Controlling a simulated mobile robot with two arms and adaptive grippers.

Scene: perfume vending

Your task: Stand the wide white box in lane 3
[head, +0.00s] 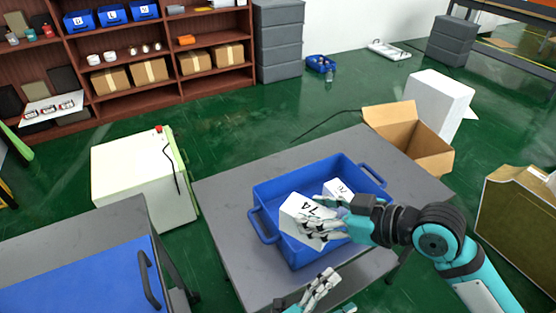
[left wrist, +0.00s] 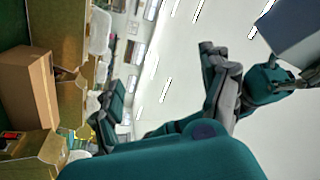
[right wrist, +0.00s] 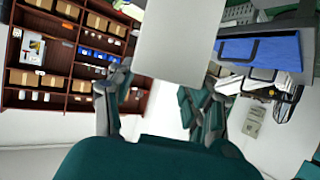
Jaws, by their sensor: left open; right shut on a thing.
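A white box (head: 297,210) marked 74 is held tilted over the blue crate (head: 268,190). My right gripper (head: 322,224), on the arm from the right, is shut on it. In the right wrist view the box (right wrist: 182,40) shows as a plain pale face between the fingers (right wrist: 160,95). I cannot tell whether it touches the crate. Another white box (head: 338,187) with a number sits in the crate, partly hidden. My left gripper (head: 337,292) is open and empty at the bottom, in front of the crate. In the left wrist view its fingers (left wrist: 165,90) are apart. I see no marked lane 3.
The crate stands on a grey table (head: 228,205). A blue panel with a dark handle (head: 95,283) lies at the lower left. A white cabinet (head: 140,180) stands left of the table. An open cardboard box (head: 405,140) stands behind it. Shelves (head: 125,50) line the back.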

